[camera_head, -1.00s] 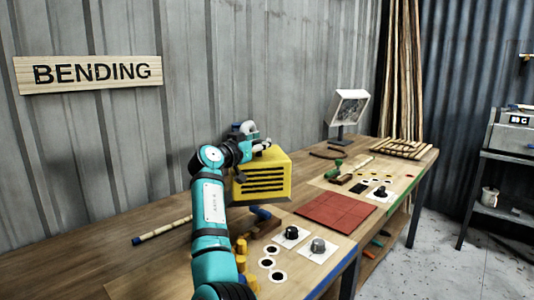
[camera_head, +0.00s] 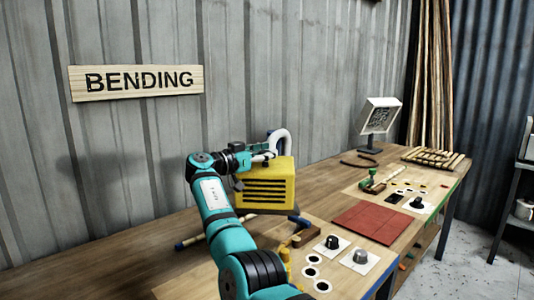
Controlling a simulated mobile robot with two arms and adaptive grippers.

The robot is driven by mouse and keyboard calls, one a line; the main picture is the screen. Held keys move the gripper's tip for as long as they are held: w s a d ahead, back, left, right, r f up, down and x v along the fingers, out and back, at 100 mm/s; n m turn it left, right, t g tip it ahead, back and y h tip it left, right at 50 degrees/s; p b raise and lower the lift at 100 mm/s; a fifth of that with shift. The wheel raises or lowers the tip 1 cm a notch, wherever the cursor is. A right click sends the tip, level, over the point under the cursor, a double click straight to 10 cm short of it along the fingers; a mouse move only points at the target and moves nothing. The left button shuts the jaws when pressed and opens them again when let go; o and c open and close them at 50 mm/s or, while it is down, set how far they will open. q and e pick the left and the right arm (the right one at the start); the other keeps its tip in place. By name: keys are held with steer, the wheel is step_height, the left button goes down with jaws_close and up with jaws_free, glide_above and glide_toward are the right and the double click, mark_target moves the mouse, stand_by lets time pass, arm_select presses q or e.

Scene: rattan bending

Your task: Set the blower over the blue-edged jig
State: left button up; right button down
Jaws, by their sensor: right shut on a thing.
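The blower looks like a yellow box (camera_head: 265,188) with dark slots. It hangs above the bench near the middle of the head view. My right gripper (camera_head: 262,153) is shut on it at its top; the exact grip is partly hidden. A pale curved piece (camera_head: 281,141) with a blue side shows behind the gripper, and I cannot tell whether it belongs to the blower. My left gripper is not in view.
A red mat (camera_head: 374,222) lies right of the jig. A blue-tipped stick (camera_head: 200,240) lies behind my arm. The bench's left part is bare.

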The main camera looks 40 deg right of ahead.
steer(key=shift+f, duration=0.45)
steer(key=c, duration=1.3)
jaws_free()
steer(key=shift+a, duration=0.1)
steer(key=o, duration=0.4)
steer(key=shift+s+a+r, duration=0.1)
steer(key=shift+r, duration=0.25)
steer(key=a, duration=1.2)
steer(key=shift+s, duration=0.3)
